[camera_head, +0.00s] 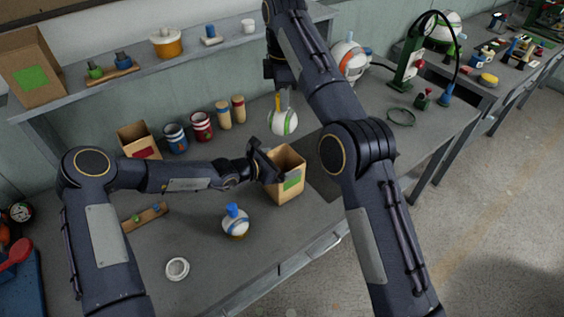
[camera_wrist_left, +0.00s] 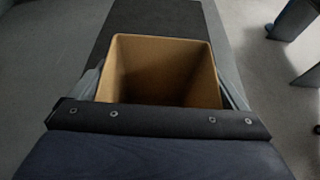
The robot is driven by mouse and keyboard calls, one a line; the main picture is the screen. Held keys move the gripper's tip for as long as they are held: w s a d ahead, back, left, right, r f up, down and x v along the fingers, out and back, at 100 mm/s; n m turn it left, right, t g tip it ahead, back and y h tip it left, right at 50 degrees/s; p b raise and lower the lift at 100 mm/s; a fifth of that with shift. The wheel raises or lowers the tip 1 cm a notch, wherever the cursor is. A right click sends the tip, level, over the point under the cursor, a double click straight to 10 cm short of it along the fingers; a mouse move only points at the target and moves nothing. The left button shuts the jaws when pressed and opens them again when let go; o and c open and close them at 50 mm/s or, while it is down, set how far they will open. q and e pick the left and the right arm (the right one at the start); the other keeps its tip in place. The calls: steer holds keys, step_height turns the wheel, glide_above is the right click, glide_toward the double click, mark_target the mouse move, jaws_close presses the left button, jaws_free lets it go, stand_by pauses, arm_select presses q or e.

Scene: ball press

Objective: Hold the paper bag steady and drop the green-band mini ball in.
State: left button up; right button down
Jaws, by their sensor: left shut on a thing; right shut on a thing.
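The open-topped brown paper bag (camera_head: 290,187) with a green label stands on the grey workbench (camera_head: 300,228). My left gripper (camera_head: 266,163) is shut on its upper part from the left; the left wrist view shows the bag (camera_wrist_left: 160,70) between the fingers, with nothing visible inside. The green-band mini ball (camera_head: 283,123) is white with a yellow top piece. My right gripper (camera_head: 283,97) is shut on that top piece. In the picture the ball appears just above and behind the bag's mouth; its exact height is hard to tell. My right forearm hides part of the bench.
A blue-topped mini ball (camera_head: 236,222) stands in front of the bag, and a white ring (camera_head: 177,268) lies nearer the front. Cans (camera_head: 201,126), wooden pegs (camera_head: 238,109) and a small red-label box (camera_head: 137,141) stand at the back left. A shelf (camera_head: 187,55) runs above.

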step_height(320, 180, down, 13)
stand_by(1.5)
steer(key=c, duration=1.1)
jaws_free()
step_height(320, 180, up, 12)
steer(key=shift+s+r, duration=0.1)
steer(key=shift+s, duration=0.05)
arm_select(q)
steer(key=o, duration=0.6)
